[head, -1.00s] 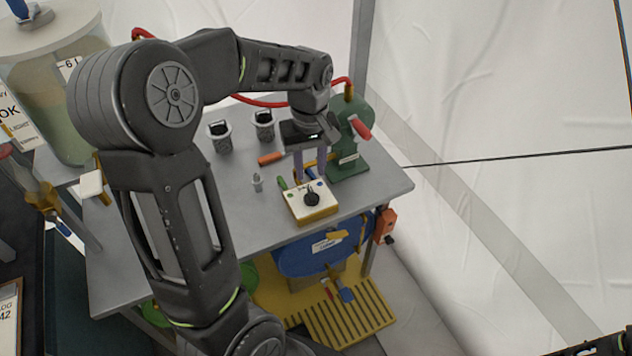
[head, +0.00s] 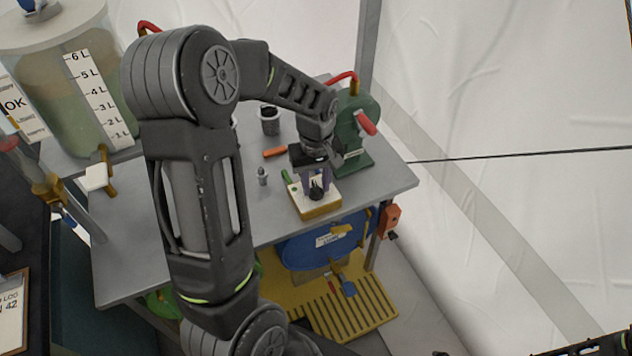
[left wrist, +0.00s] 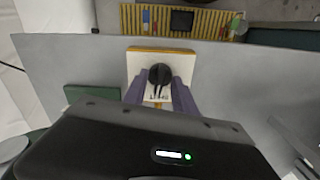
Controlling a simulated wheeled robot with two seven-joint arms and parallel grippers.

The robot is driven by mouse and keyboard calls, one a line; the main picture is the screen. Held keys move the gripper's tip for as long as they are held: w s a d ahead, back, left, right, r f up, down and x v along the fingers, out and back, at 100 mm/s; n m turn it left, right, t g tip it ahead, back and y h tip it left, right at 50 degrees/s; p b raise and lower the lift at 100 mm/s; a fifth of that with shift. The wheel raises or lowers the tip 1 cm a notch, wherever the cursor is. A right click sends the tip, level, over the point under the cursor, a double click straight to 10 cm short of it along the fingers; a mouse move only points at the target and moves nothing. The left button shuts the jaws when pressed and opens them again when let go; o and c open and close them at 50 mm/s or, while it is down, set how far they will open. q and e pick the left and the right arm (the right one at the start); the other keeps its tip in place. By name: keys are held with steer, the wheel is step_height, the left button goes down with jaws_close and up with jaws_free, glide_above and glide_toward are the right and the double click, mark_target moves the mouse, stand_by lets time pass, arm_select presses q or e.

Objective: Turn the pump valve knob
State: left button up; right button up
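The pump valve knob (head: 316,194) is black and round, on the white top of a small yellow-sided box (head: 322,211) near the table's front edge. The knob (left wrist: 160,74) also shows in the left wrist view, its pointer mark toward the gripper. My left gripper (head: 314,180) is over the box, pointing down at the knob. In the left wrist view its two purple fingers (left wrist: 160,94) are apart, one on each side of the knob. A gap seems to show between fingers and knob; I cannot tell if they touch.
A green pump (head: 353,135) with a red handle stands behind the box. A small grey peg (head: 262,176), an orange-handled tool (head: 275,153) and a dark cup (head: 269,121) are on the grey table (head: 130,250). A blue drum (head: 310,253) lies below the table edge.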

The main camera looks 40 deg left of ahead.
arm_select(q)
steer(key=shift+c, duration=0.4)
jaws_close()
steer(key=shift+m, duration=0.4)
steer(key=m+b, duration=0.1)
steer(key=m, duration=1)
stand_by(0.4)
stand_by(0.4)
steer(key=shift+o, duration=0.4)
jaws_free()
